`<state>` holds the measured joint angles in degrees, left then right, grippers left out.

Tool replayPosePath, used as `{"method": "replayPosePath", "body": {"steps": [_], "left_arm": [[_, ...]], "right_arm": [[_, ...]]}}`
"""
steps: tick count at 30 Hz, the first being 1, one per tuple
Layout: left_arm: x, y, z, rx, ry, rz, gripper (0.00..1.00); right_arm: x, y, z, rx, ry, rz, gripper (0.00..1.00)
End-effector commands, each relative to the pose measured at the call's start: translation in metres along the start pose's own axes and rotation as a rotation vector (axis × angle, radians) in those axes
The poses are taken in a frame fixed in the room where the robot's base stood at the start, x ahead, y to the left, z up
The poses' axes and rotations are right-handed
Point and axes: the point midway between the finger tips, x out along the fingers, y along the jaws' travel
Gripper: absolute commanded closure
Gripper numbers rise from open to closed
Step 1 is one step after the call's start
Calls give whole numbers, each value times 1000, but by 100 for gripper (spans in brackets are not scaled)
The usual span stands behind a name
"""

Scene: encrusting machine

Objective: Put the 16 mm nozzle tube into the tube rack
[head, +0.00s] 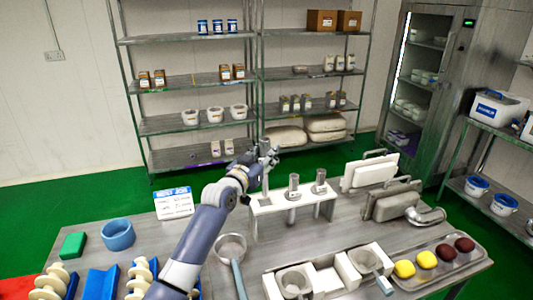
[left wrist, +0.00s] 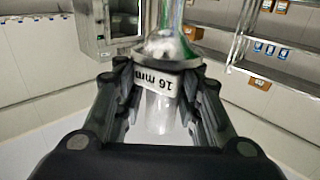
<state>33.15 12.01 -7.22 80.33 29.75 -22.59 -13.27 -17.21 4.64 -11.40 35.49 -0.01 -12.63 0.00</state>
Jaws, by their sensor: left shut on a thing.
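My left gripper (head: 262,166) is shut on the 16 mm nozzle tube (head: 265,181). In the left wrist view the gripper (left wrist: 162,100) clasps the metal tube (left wrist: 160,112) below its flared collar, and a white "16 mm" label shows upside down between the fingers. In the head view the tube is upright over the left end of the white tube rack (head: 266,209). I cannot tell whether its lower end is in the rack or just above it. Two other metal tubes stand in the rack, a middle one (head: 293,187) and a right one (head: 320,181). My right gripper is not in view.
A metal pot with a blue handle (head: 231,248) is in front of the rack. White plates (head: 369,174) and a metal elbow (head: 427,217) stand right. Shelves (head: 190,79) are behind.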

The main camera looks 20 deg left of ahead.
Motion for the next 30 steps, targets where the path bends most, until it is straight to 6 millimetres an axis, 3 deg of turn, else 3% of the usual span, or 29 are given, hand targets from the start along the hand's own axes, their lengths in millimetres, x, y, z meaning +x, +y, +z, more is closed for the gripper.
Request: {"method": "replayPosePath", "body": {"steps": [3,30], "left_arm": [[-2,0,-3,2,3,0,100],[-1,0,-5,1,2,0,100]], "right_arm": [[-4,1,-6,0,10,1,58],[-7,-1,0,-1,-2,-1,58]]}}
